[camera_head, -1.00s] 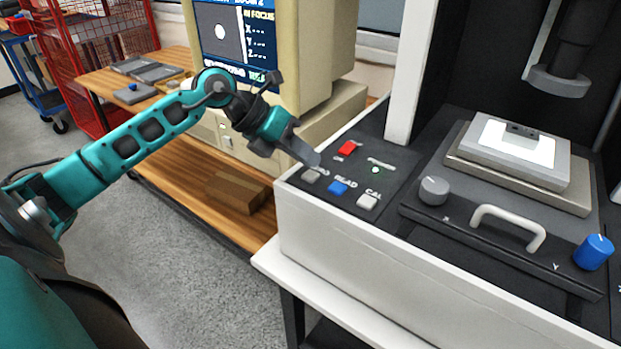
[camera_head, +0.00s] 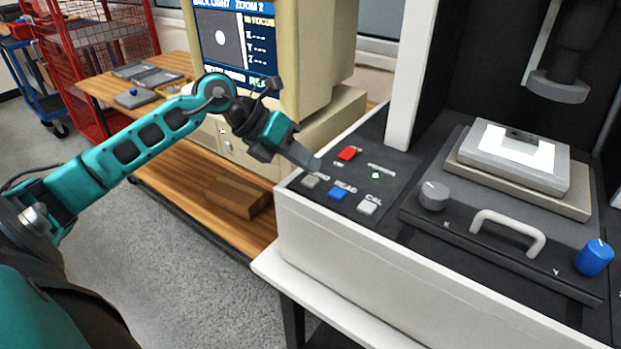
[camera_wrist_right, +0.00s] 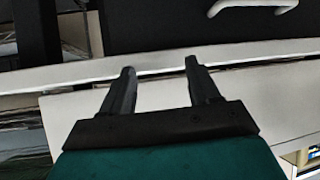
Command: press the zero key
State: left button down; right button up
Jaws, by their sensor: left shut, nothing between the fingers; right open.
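The zero key is a small grey key (camera_head: 311,181) at the left front of the black panel in the head view. Its white label is partly covered by my left gripper (camera_head: 316,164). The left gripper is shut and empty, its tip just behind and above the grey key in the picture. I cannot tell whether the tip touches the panel; the key's top shows clear of it. My right gripper (camera_wrist_right: 160,66) is open and empty in the right wrist view, in front of the machine's white front edge.
A blue key (camera_head: 338,194), a white key (camera_head: 368,207) and a red key (camera_head: 347,153) sit close by. A grey knob (camera_head: 433,195), a white handle (camera_head: 508,232) and a blue knob (camera_head: 594,257) are farther right. The beige monitor (camera_head: 318,50) stands behind the left arm.

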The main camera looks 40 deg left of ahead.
aim_at(304, 180)
pick_arm(q)
jog(key=shift+f, duration=0.15)
dwell(0.8)
jog(key=shift+f+b, duration=0.3)
jog(key=shift+b, duration=0.05)
jog(key=shift+f+b, duration=0.35)
jog(key=shift+f, duration=0.05)
dwell(0.5)
jog(key=shift+r, duration=0.1)
jog(key=shift+r+p, duration=0.6)
jog(key=shift+r, duration=0.15)
jog(key=shift+r+p, duration=1.8)
jog(key=shift+r, duration=0.75)
jog(key=shift+f, duration=0.1)
